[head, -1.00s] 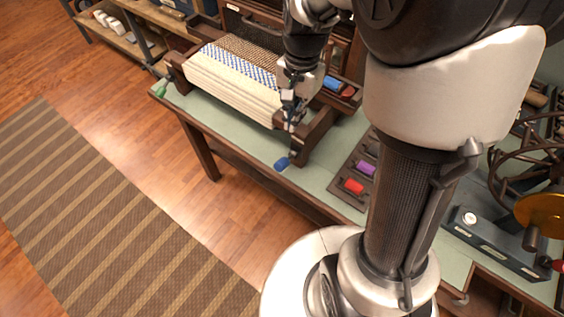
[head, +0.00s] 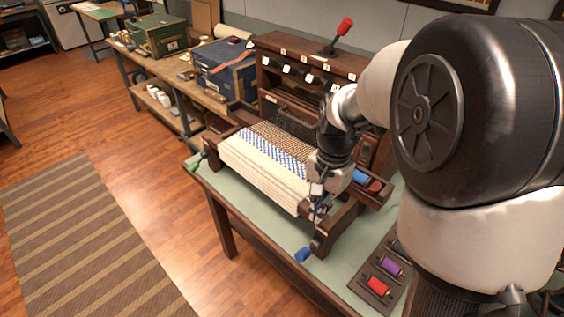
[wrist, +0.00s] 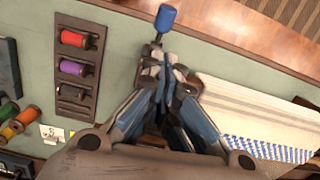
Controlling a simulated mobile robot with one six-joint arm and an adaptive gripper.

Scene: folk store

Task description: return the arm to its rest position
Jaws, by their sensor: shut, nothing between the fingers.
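My gripper (head: 318,214) is at the right front end of a loom with cream and blue-patterned cloth (head: 262,172). In the wrist view my gripper (wrist: 168,72) has its fingers together with nothing seen between them. A blue-knobbed handle (head: 303,254) sticks out from the loom's front corner, just past the fingertips; the blue knob also shows in the wrist view (wrist: 165,17). I cannot tell whether the fingertips touch the handle's shaft. My arm reaches forward from the right of the head view.
A dark rack with purple (head: 391,266) and red (head: 377,286) spools lies right of the loom on the green-topped table (head: 272,233). Behind stand a wooden cabinet with a red-knobbed lever (head: 345,26) and a blue box (head: 224,66). The striped rug (head: 85,245) and floor at left are clear.

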